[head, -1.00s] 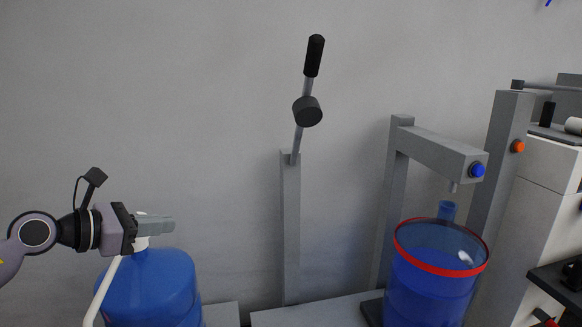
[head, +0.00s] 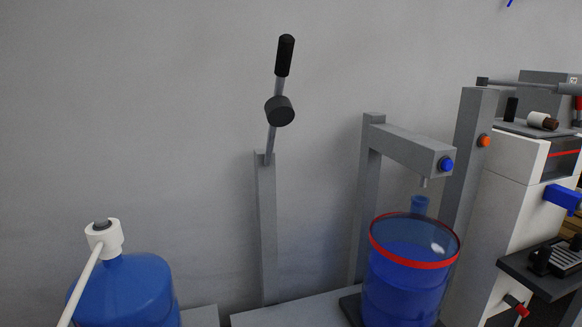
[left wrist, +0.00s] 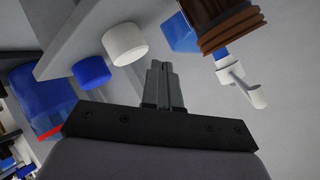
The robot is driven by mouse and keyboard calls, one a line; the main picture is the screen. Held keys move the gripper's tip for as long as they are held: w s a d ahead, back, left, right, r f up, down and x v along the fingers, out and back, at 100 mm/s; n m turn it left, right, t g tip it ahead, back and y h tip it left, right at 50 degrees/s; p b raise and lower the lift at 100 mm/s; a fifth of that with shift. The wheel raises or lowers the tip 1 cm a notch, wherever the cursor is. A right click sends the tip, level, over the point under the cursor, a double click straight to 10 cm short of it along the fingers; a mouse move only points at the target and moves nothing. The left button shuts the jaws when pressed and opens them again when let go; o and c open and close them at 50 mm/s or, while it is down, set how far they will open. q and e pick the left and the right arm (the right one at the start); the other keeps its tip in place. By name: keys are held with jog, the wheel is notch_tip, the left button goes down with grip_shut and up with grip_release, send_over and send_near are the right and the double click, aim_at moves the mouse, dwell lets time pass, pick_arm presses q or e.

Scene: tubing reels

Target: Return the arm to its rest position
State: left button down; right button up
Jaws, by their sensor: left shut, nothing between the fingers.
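My left gripper (left wrist: 162,85) shows in the left wrist view, with its two grey fingers together and nothing between them. It is clear of the things around it there. My left arm and gripper do not show in the head view. My right gripper is in neither view.
In the head view, a blue jug (head: 125,292) with a white pump top (head: 104,238) stands at lower left. A lever (head: 272,140) on a grey post is in the middle. A blue drum (head: 402,290) with a red rim stands under a grey arm (head: 412,148). A white machine (head: 510,210) is at right.

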pick_arm(q)
jog(key=s+d+f+n+g+h, duration=0.2)
jog(key=s+f+g, duration=0.2)
jog(key=s, duration=0.4)
jog(key=s+d+f+n+g+h, duration=0.1)
jog(key=s+d+f+n+g, duration=0.25)
jog(key=s, duration=0.45)
jog(key=w+d+f+m+t+h, duration=0.1)
jog(key=w+d+f+t+h, duration=0.15)
jog(key=w+f+t, duration=0.4)
notch_tip(320, 180, up, 12)
jog(key=p, duration=1.5)
jog(key=shift+s+a+y, duration=0.25)
jog(key=shift+a+y, duration=0.1)
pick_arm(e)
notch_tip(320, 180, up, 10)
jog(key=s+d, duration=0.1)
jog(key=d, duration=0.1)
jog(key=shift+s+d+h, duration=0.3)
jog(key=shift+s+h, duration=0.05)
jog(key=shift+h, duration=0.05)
